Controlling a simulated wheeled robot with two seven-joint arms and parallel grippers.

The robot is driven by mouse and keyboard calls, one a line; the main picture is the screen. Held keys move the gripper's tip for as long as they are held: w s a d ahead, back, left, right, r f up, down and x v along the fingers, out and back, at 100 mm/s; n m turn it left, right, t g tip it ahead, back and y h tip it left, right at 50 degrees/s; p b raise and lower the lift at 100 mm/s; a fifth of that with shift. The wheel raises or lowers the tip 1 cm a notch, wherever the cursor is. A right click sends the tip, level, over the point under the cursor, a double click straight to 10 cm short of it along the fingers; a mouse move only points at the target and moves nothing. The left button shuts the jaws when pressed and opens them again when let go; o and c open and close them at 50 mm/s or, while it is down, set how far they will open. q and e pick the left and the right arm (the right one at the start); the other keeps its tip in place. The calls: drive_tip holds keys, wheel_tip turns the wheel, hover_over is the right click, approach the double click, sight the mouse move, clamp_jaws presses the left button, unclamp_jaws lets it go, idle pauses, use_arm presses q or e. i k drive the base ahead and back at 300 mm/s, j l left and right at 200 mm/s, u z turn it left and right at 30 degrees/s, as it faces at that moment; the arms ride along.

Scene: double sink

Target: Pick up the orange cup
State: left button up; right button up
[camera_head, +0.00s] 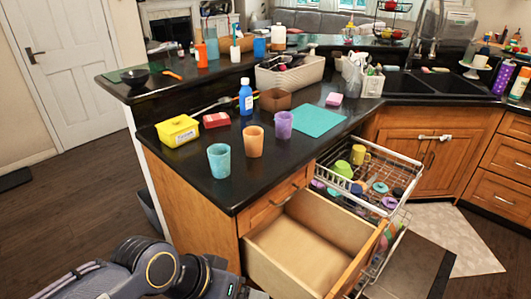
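The orange cup (253,141) stands upright on the dark lower counter, between a teal cup (219,161) at its left front and a purple cup (283,125) at its right rear. It is apart from both, and no gripper touches it. Part of my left arm shows at the bottom left, below the counter and well short of the cup. My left gripper's fingers are not visible. My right gripper is not in view.
An open, empty-looking drawer (305,256) and a pulled-out dish rack (372,172) jut out below the counter.

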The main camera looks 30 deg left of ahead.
sight(254, 142)
drive_tip(key=u, duration=0.5)
drive_tip(key=i+j+u, duration=0.1)
drive_tip(key=u, duration=0.35)
drive_tip(key=i+u, duration=0.25)
drive_tip(key=u, duration=0.2)
drive_tip(key=i+u, duration=0.2)
drive_tip(key=u, duration=0.3)
drive_tip(key=i+l+u, duration=0.15)
drive_tip(key=u, duration=0.3)
drive_tip(key=i+l, duration=0.2)
